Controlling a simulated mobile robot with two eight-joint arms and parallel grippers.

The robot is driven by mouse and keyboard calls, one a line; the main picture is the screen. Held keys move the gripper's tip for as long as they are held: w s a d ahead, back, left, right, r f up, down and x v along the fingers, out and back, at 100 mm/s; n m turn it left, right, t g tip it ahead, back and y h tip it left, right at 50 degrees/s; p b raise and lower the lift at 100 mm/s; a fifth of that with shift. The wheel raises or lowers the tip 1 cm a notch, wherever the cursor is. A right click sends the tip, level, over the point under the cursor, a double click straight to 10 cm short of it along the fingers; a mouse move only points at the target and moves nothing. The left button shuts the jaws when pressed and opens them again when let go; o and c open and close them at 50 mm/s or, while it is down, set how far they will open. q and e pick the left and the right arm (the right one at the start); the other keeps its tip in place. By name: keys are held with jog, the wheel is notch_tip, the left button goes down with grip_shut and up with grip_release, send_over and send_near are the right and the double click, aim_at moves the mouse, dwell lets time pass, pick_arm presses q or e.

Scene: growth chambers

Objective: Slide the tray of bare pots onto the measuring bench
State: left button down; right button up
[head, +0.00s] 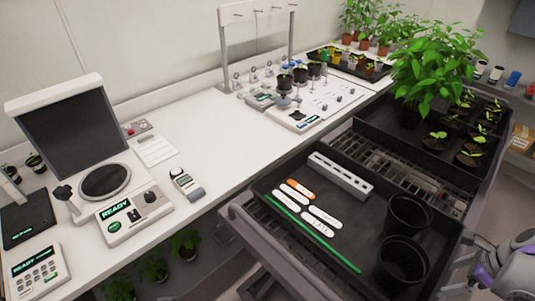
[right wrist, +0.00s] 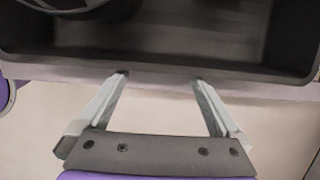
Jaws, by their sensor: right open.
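The black tray (head: 262,186) of bare pots sits on the near part of a wire-shelf cart beside the bench. It holds two empty black pots (head: 408,213), white labels, an orange label, a green stick and a grey slotted bar. The white measuring bench (head: 215,140) runs along the wall to its left. My right gripper (head: 462,268) is at the tray's near right side. In the right wrist view, my right gripper (right wrist: 160,78) is open and empty, with its fingertips at the outer edge of the tray (right wrist: 185,58). My left gripper is not in view.
A second black tray (head: 372,133) with seedlings and a large leafy plant stands behind on the cart. The bench holds a scale (head: 137,216), a handheld meter (head: 187,184) and a hook stand (head: 222,50).

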aim_at(417, 254)
jog(key=shift+w+a, duration=0.35)
jog(key=shift+w, duration=0.1)
jog(key=shift+w+a+p, duration=0.2)
jog(key=shift+w+a, duration=1.05)
jog(key=shift+w, duration=0.25)
jog(key=shift+w+a+p, duration=0.15)
jog(key=shift+w+a, duration=1.05)
jog(key=shift+w, duration=0.3)
jog(key=shift+w+a, duration=0.85)
jog(key=shift+w, duration=0.2)
jog(key=shift+w+a, duration=0.8)
jog(key=shift+w, duration=0.3)
jog(key=shift+w+a, duration=0.85)
jog(key=shift+w, duration=0.2)
jog(key=shift+w+a, duration=1.15)
jog(key=shift+w, duration=0.25)
jog(key=shift+w+a, duration=1.15)
jog(key=shift+w, duration=0.3)
jog(key=shift+w+a, duration=1.15)
jog(key=shift+w, duration=0.35)
jog(key=shift+w+a, duration=1.3)
jog(key=shift+w, duration=0.3)
jog(key=shift+w+a, duration=1.3)
jog(key=shift+w, duration=0.25)
jog(key=shift+w+a+p, duration=0.3)
jog(key=shift+w+a, duration=0.55)
jog(key=shift+w, duration=0.3)
